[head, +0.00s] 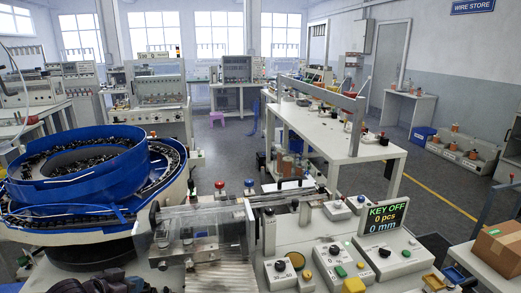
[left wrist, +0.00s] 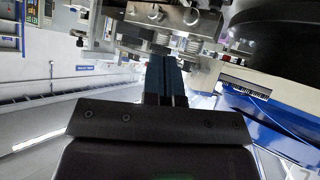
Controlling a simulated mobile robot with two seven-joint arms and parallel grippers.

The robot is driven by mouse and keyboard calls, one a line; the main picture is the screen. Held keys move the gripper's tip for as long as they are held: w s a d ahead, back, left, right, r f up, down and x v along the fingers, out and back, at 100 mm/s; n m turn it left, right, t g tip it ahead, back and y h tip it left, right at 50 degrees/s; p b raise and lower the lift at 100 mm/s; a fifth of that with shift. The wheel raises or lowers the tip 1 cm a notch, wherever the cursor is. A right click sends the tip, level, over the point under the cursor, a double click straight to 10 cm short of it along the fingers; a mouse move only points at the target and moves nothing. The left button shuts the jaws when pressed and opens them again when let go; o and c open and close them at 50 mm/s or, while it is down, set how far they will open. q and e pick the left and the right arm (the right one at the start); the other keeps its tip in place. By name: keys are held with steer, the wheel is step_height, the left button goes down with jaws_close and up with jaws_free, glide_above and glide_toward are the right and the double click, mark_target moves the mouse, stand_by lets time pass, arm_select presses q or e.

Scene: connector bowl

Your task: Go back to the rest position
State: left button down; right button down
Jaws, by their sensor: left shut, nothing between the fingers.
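My left gripper (head: 112,279) is dark and low at the left of the head view, in front of the bowl feeder and partly cut off by the bottom edge. In the left wrist view its two fingers (left wrist: 166,80) are together with nothing between them. They point toward metal machine parts (left wrist: 172,28); I cannot tell the exact gap. The blue bowl feeder (head: 75,182) holds many small dark connectors. My right gripper is in neither view.
A machine with a clear-covered track (head: 215,222) stands right of the bowl. A control panel (head: 345,255) has knobs, buttons and a "KEY OFF" display (head: 385,217). A cardboard box (head: 498,246) is at the right edge. Open floor (head: 430,195) lies beyond.

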arm_select(q)
steer(key=s+d+f+n+t+y, duration=0.1)
steer(key=s+d+f+y, duration=0.1)
steer(key=s+f, duration=0.5)
steer(key=s+d+f+n+y, duration=0.1)
steer(key=s+f, duration=0.5)
steer(key=s, duration=0.9)
steer(key=shift+s+d+f+n+t+y, duration=0.15)
steer(key=shift+d+f+n+t+y, duration=0.35)
steer(key=shift+y, duration=0.6)
steer(key=shift+r, duration=0.15)
